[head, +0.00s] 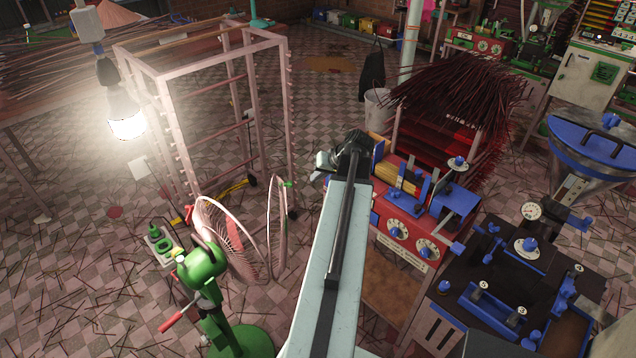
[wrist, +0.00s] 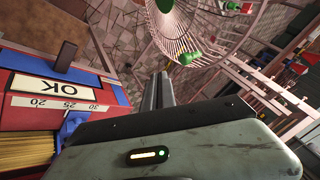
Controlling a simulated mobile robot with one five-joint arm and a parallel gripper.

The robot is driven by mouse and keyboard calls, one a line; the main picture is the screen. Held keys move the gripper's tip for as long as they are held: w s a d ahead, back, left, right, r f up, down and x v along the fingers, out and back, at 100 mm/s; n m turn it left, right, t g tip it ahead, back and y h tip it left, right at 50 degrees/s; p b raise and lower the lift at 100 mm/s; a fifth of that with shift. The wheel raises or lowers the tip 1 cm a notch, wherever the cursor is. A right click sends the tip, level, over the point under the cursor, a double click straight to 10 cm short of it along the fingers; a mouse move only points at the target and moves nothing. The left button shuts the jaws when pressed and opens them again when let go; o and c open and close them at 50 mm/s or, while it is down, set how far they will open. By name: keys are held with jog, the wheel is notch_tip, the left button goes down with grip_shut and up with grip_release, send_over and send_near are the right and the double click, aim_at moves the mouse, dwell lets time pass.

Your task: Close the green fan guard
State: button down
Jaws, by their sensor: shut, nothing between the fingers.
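The green fan (head: 204,265) stands on a round green base at lower left in the head view. Its rear wire guard (head: 222,238) is fixed to the green motor. The front guard (head: 277,228) stands swung out to the right, apart from the rear guard's rim, with a small green tab at its top. A wire guard with green parts also shows in the wrist view (wrist: 198,40), beyond my fingertips. My gripper (head: 322,165) is shut and empty, right of and beyond the front guard, not visibly touching it. In the wrist view, its fingers (wrist: 156,88) lie together.
A red machine with dials (head: 405,225) stands close on the right of my arm. A pinkish rack (head: 225,110) stands behind the fan. A lit bulb (head: 126,115) hangs at left. A power strip (head: 160,245) and scattered sticks lie on the tiled floor.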

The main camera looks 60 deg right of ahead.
jog(key=w+a+f+b, duration=0.1)
jog(key=w+f+b, duration=0.1)
jog(key=w, duration=0.4)
jog(key=shift+a+f, duration=0.25)
jog(key=shift+f, duration=0.45)
